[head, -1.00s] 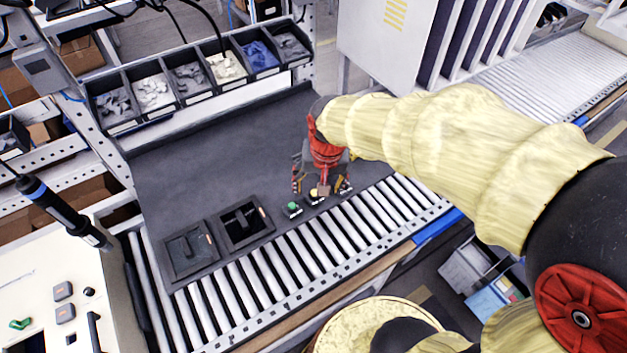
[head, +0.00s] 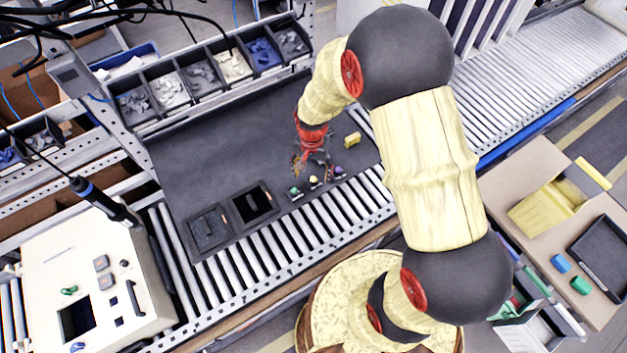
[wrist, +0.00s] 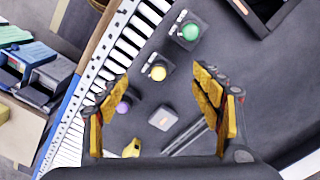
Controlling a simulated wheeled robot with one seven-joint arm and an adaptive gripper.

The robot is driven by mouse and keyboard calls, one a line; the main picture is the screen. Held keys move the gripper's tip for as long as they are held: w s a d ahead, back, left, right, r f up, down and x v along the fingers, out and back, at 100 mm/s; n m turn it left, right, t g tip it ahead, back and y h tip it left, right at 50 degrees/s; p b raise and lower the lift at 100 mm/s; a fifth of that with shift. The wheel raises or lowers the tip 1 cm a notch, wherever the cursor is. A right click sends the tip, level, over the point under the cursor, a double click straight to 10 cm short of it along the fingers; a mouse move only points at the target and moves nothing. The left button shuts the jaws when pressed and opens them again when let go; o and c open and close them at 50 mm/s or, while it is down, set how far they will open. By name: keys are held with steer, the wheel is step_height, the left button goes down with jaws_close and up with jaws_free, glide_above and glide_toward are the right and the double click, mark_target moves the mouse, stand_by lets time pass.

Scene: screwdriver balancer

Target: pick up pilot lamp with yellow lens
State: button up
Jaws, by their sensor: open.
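The pilot lamp with yellow lens (head: 314,181) stands on the dark mat near its front edge, between a green lamp (head: 295,191) and a purple lamp (head: 339,171). In the wrist view the yellow lens (wrist: 158,72) is round on a dark square base, fully visible and between the fingertips in the picture. My gripper (wrist: 160,84) is open and empty, apart from the lamp. The green lamp (wrist: 190,31) shows above it, and the purple lamp (wrist: 123,107) is partly covered by the left finger. In the head view my gripper (head: 312,162) hangs just behind the lamps.
A grey block with a pale button (wrist: 162,118) lies between the fingers, nearer the palm. A yellow block (head: 352,140) sits right of my gripper. Two black trays (head: 209,228) (head: 252,203) stand left of the lamps. Rollers (head: 300,222) run along the front; the mat's back left is clear.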

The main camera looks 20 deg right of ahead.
mark_target(313, 178)
steer(key=shift+w+d+f+p, duration=0.1)
steer(key=shift+f+p, duration=0.3)
steer(key=shift+f, duration=1)
steer(key=shift+d+f+p, duration=0.1)
steer(key=shift+f+p, duration=0.3)
steer(key=shift+f, duration=0.95)
steer(key=c, duration=0.3)
steer(key=c, duration=1)
steer(key=shift+o, duration=0.2)
steer(key=shift+r, duration=0.2)
